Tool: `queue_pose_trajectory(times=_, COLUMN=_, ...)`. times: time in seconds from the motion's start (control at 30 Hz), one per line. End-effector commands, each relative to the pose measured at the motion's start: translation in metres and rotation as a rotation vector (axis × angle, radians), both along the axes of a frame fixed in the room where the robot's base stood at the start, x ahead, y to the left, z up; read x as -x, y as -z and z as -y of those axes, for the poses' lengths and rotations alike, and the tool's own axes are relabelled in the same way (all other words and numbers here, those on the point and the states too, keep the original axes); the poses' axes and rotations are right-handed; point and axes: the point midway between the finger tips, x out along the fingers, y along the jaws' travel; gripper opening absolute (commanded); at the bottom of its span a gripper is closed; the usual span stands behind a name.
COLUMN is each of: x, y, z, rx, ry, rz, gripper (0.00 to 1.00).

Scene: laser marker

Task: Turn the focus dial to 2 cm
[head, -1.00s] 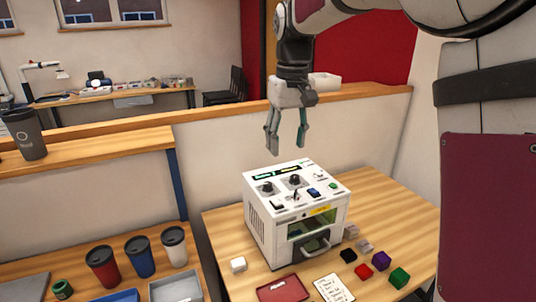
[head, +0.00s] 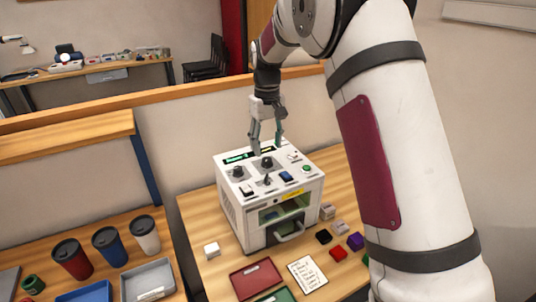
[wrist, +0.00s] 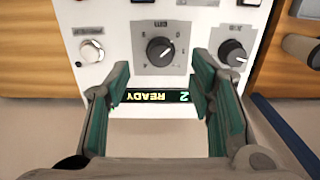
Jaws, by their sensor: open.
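The white laser marker (head: 270,200) stands on the wooden table. Its middle dial (head: 267,161), with an upside-down "cm" label, shows as a black knob on a grey plate in the wrist view (wrist: 160,50). Its white pointer line shows, but the surrounding marks are too small to read surely. A second black dial (head: 237,171) also shows at right in the wrist view (wrist: 233,52). My gripper (head: 267,149) is open and empty, above the back of the panel near the middle dial. In the wrist view its fingers (wrist: 160,78) straddle the green-lit display, beside the middle dial.
The panel also bears a blue switch (head: 286,176), a small lever and a green button (head: 306,168). Several coloured blocks lie right of the machine. A red tray (head: 257,279) and a note card (head: 307,274) lie in front. A low wall stands behind.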

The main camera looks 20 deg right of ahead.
Motion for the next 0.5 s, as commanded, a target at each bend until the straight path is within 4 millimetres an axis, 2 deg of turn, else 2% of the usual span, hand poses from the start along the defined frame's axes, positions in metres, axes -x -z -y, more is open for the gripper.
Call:
queue_pose_trajectory(times=0.2, x=0.001, y=0.033, z=0.000, rx=-0.001, ry=0.000, rz=-0.002, gripper=0.49)
queue_pose_trajectory(times=0.5, x=0.000, y=0.047, z=0.000, rx=0.000, ry=0.000, rz=0.001, gripper=0.49)
